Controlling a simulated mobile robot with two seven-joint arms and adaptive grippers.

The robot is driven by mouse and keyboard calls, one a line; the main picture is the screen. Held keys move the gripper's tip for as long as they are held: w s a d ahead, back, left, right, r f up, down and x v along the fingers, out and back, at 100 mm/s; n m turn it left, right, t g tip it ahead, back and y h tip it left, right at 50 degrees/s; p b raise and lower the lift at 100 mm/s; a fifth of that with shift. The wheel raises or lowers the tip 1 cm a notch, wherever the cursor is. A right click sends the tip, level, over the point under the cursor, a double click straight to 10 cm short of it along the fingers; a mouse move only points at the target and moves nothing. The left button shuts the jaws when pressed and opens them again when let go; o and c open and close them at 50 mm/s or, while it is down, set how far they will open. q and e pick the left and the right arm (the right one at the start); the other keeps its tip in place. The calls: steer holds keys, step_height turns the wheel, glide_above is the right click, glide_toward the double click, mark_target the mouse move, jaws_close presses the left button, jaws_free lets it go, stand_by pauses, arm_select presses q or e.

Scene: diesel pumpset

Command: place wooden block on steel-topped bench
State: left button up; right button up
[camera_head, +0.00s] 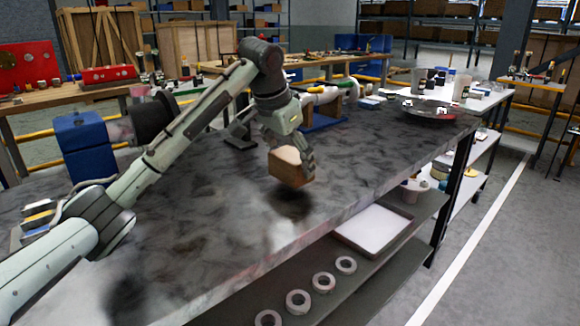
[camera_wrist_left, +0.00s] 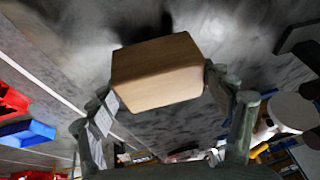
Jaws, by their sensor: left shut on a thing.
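The wooden block (camera_head: 290,167) is light brown and box-shaped, and it is held above the steel-topped bench (camera_head: 215,215). A dark shadow lies on the bench under the block, with a gap between them. My left gripper (camera_head: 303,158) reaches down from above and is shut on the block. In the left wrist view the block (camera_wrist_left: 158,75) sits between the two fingers of my left gripper (camera_wrist_left: 160,95), with the grey, mottled bench top beyond it. My right gripper is in neither view.
A round dark tray (camera_head: 425,108) lies toward the bench's far right end. A blue-based machine (camera_head: 85,145) stands at the left. The lower shelf holds a white tray (camera_head: 375,228) and several rings (camera_head: 298,300). The bench top around the block is clear.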

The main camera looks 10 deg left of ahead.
arm_select(q)
steer(key=shift+f, duration=0.95)
steer(key=shift+f, duration=0.15)
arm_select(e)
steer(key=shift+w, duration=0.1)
arm_select(q)
steer(key=o, duration=1.3)
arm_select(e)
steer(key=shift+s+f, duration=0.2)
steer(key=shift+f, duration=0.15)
arm_select(q)
steer(key=v, duration=0.3)
steer(key=shift+r, duration=0.35)
steer(key=v, duration=0.8)
steer(key=shift+s+a+r+p, duration=0.1)
steer(key=shift+s+r+p, duration=0.1)
steer(key=shift+p, duration=0.15)
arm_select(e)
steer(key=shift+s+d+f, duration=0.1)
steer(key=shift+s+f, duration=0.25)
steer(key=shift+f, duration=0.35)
